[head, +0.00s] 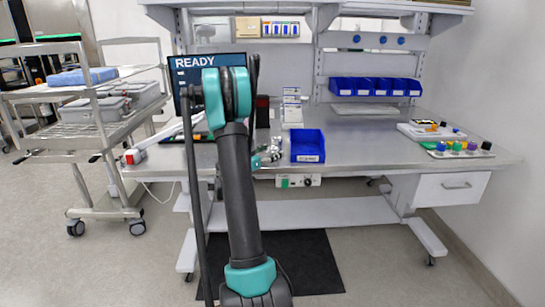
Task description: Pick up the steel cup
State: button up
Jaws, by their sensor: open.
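A small shiny silver shape (277,142), likely the steel cup, shows near the front of the steel workbench (385,150), just left of the blue bin. It is small and partly covered, so its outline is unclear. My gripper (268,157) is beside it, at its lower left, and looks open. The fingers are tiny in this view, and I cannot tell whether they touch the silver shape. My own arm hides part of the bench to the left.
An open blue bin (308,146) stands right of the gripper. A monitor (190,72) reading READY is behind my arm. Colored knobs (458,147) and trays are at the bench's right. A steel cart (95,118) stands left. The bench middle right is clear.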

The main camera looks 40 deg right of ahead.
jog(key=shift+w+d, duration=0.1)
jog(key=shift+d, duration=0.25)
jog(key=c, duration=1.3)
jog(key=shift+o, duration=0.2)
notch_tip(320, 180, up, 20)
dwell(0.4)
